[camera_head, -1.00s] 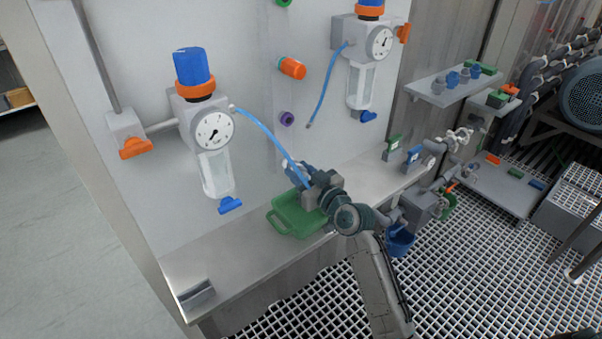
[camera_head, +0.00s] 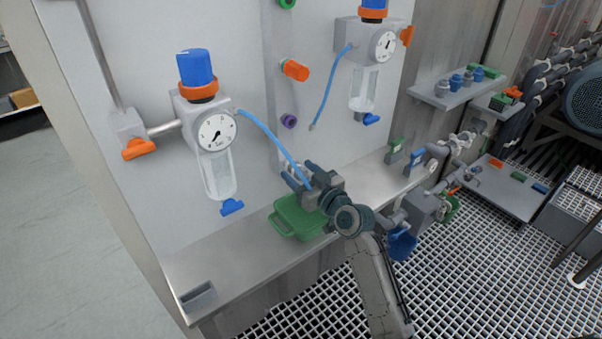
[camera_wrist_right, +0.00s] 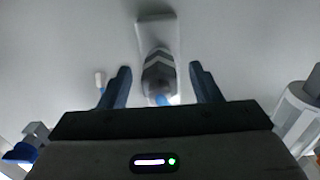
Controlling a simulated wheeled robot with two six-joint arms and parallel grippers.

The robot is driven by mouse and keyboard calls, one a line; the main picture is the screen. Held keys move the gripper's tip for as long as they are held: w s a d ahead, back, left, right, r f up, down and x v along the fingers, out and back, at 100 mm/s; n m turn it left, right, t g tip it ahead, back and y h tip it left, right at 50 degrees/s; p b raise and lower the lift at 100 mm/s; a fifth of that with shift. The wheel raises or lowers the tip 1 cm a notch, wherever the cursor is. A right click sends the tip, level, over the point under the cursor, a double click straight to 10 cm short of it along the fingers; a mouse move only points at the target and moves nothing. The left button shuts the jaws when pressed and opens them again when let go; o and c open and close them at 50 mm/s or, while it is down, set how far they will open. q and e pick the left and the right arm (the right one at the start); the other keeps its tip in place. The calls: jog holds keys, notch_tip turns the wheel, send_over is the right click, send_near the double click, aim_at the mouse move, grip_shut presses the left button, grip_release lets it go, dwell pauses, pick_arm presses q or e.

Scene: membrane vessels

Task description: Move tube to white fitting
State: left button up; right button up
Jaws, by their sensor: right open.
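A blue tube (camera_head: 263,127) runs from the left regulator down to my right gripper (camera_head: 297,175). My right gripper faces the panel with its two fingers spread. In the right wrist view, a grey fitting with dark bands (camera_wrist_right: 158,72) sits between the open fingers, against a light plate on the panel. A bit of blue tube (camera_wrist_right: 162,100) shows at its near end. Whether this is the white fitting, and how far the tube is seated, I cannot tell; in the head view the gripper hides it. My left gripper is not in view.
An orange fitting (camera_head: 295,70) and a purple fitting (camera_head: 289,121) are on the panel above. A second blue tube (camera_head: 327,85) hangs from the right regulator (camera_head: 372,42). A green tray (camera_head: 283,224) lies on the steel bench (camera_head: 235,262) below my right gripper.

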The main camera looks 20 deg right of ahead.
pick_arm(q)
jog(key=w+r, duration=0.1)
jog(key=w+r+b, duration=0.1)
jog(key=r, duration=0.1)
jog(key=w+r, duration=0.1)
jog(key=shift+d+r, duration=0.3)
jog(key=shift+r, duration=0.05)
pick_arm(e)
jog(key=v, duration=1)
jog(key=shift+s, duration=0.4)
jog(key=shift+d, duration=0.15)
